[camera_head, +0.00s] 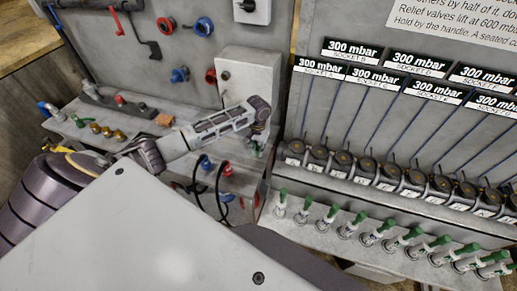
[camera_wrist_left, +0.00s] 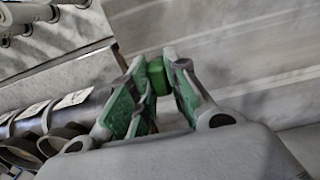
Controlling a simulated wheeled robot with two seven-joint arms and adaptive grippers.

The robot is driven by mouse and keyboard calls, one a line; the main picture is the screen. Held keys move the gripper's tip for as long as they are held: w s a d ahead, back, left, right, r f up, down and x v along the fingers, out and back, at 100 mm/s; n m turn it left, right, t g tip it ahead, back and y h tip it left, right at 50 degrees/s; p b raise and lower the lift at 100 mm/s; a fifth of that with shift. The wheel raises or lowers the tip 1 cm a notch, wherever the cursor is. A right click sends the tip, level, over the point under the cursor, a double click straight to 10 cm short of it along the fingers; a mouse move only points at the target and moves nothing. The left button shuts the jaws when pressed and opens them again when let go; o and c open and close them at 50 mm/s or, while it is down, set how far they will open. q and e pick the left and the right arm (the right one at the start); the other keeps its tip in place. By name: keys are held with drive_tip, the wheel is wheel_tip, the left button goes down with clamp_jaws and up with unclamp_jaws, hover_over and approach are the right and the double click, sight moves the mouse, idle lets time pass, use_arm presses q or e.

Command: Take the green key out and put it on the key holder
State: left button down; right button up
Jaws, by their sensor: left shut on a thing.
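My left gripper (camera_head: 256,135) reaches in from the left in the head view, in front of the grey panel and left of the socket row. In the left wrist view my left gripper (camera_wrist_left: 158,85) is shut on a small green block, which I take to be the green key (camera_wrist_left: 156,76). In the head view a bit of green, seemingly the same key (camera_head: 254,148), shows just below the fingertips. The rest of the key is hidden by the fingers. I cannot tell which part is the key holder. My right gripper is not in view.
Several green-handled fittings (camera_head: 360,217) stand along a ledge at right. Above them runs a row of dark round sockets (camera_head: 342,158) under "300 mbar" labels (camera_head: 352,50). A grey box (camera_head: 246,77) juts from the panel behind my gripper. Black cables (camera_head: 197,190) hang below my arm.

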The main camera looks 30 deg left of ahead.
use_arm(q)
drive_tip(key=c, duration=1.3)
unclamp_jaws()
drive_tip(key=shift+r, duration=0.1)
drive_tip(key=shift+c, duration=0.3)
drive_tip(key=shift+r, duration=3.4)
drive_tip(key=shift+f, duration=0.1)
